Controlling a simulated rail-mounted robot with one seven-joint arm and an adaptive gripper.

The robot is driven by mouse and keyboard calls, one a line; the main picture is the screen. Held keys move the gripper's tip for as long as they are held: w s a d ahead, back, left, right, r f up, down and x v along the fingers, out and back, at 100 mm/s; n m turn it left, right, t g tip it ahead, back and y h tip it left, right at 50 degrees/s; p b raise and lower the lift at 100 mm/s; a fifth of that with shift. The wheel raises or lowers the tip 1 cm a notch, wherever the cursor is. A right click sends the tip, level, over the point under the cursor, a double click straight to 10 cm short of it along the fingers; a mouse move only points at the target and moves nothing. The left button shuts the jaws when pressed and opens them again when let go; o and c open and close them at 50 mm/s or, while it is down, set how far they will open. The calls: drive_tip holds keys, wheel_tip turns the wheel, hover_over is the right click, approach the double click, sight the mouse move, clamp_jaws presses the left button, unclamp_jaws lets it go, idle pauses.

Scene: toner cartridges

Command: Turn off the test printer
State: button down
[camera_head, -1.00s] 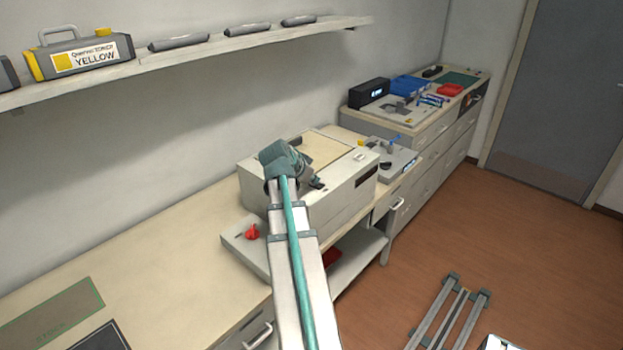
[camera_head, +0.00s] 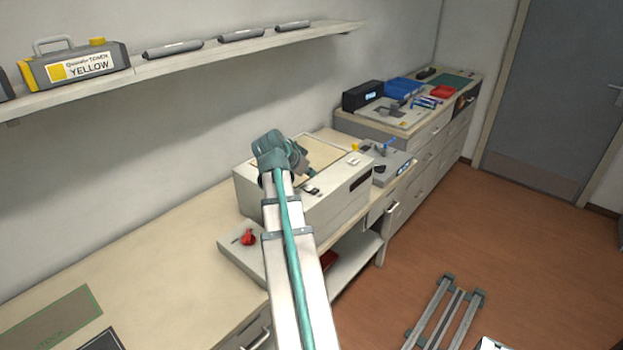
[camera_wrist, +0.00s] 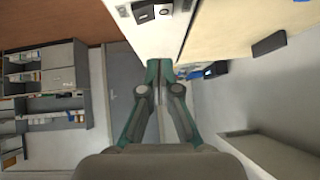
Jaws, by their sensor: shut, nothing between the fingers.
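The test printer appears to be the pale box (camera_head: 330,207) with a tan top panel on the bench. It also shows in the wrist view (camera_wrist: 140,40), at the top of the picture. A small black-and-white switch (camera_wrist: 152,12) sits on its pale top border in that view. My gripper (camera_head: 314,172) is over the printer's top in the head view. In the wrist view my gripper (camera_wrist: 167,66) has its fingers together and empty, with the switch beyond the tips. I cannot tell whether the fingertips touch the printer.
A red knob (camera_head: 248,238) stands on a pale plate left of the printer. A grey device (camera_head: 387,160) is to its right. A shelf (camera_head: 200,62) with a yellow-labelled toner bottle (camera_head: 80,66) runs along the wall. The left bench top (camera_head: 130,265) is mostly clear.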

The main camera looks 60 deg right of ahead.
drive_tip(key=w+b+v, duration=0.1)
drive_tip(key=b+v, duration=0.1)
drive_tip(key=v, duration=0.7)
drive_tip(key=shift+b, duration=0.3)
drive_tip(key=shift+w+a+f, duration=0.1)
drive_tip(key=shift+f, duration=0.05)
